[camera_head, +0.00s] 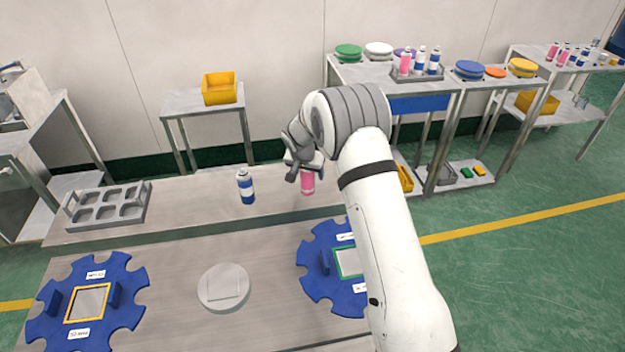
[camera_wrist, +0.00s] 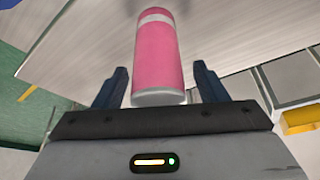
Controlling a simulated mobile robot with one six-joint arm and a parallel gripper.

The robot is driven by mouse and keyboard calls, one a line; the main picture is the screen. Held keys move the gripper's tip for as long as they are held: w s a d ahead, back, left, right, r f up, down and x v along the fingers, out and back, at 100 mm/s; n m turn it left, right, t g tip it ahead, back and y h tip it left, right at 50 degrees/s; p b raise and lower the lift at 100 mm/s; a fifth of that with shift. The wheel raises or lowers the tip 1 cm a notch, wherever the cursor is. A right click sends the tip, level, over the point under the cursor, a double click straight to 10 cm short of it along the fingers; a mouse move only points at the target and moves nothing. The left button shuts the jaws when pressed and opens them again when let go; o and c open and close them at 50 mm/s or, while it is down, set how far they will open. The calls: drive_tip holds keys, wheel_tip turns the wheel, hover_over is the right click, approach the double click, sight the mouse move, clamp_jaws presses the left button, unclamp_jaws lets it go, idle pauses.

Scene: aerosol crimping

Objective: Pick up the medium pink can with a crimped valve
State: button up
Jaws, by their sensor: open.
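A pink can (camera_head: 308,184) with a pale band stands on the raised back shelf of the workbench. In the wrist view the pink can (camera_wrist: 158,55) fills the space ahead of and between the fingers. My gripper (camera_head: 304,168) is at the can's upper part, with its fingers open on either side. In the wrist view the two dark fingers of my gripper (camera_wrist: 158,88) show gaps to the can on both sides. The can's top and valve are hidden behind my gripper in the head view, so I cannot tell whether it is crimped.
A blue and white can (camera_head: 246,187) stands left of the pink one. A grey tray with empty pockets (camera_head: 106,208) sits at the shelf's left end. Two blue notched discs (camera_head: 128,290) and a round grey plate (camera_head: 223,288) lie in front. More cans stand on back tables.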

drive_tip(key=shift+c, duration=0.3)
drive_tip(key=c, duration=1)
drive_tip(key=shift+r, duration=0.1)
